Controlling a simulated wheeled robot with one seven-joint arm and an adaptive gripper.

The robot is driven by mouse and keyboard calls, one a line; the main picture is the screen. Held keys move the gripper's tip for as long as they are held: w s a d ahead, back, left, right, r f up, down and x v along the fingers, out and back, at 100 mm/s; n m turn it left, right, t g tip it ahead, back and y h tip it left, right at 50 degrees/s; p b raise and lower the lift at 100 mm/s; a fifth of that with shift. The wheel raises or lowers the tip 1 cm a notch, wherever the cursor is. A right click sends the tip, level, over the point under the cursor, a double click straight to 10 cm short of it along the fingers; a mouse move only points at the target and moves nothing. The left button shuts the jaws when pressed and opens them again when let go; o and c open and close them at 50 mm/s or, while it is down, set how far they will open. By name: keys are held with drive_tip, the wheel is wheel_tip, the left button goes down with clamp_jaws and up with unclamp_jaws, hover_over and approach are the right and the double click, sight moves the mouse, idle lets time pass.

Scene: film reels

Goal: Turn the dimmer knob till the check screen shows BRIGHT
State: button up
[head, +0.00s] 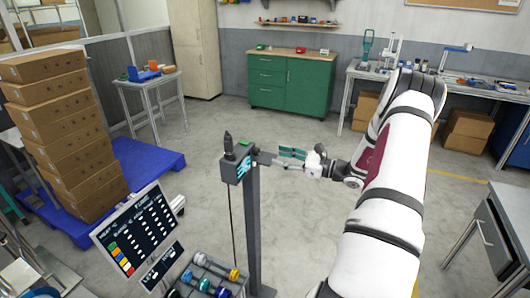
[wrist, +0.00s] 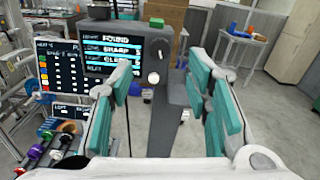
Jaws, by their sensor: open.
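The check screen (wrist: 112,52) is a dark panel on a post in the wrist view. Its rows seem to read FOUND, SHARP and a third word I cannot read surely; the bottom row is too blurred. In the head view the screen (head: 243,169) shows edge-on, on the box atop the post. In the head view my gripper (head: 290,155) is right of the box.
A grey post (head: 252,230) carries the box. A tilted chart board (head: 137,232) and a rack of coloured reels (head: 207,277) stand left of it. Stacked cartons (head: 70,135) rest on a blue pallet (head: 150,164). Open floor lies behind, before the green cabinet (head: 283,82).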

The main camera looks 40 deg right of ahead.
sight(259, 152)
drive_tip(key=p+x, duration=0.1)
drive_tip(key=x, duration=0.6)
drive_tip(key=shift+w+a, duration=0.1)
drive_tip(key=shift+c, duration=0.4)
clamp_jaws()
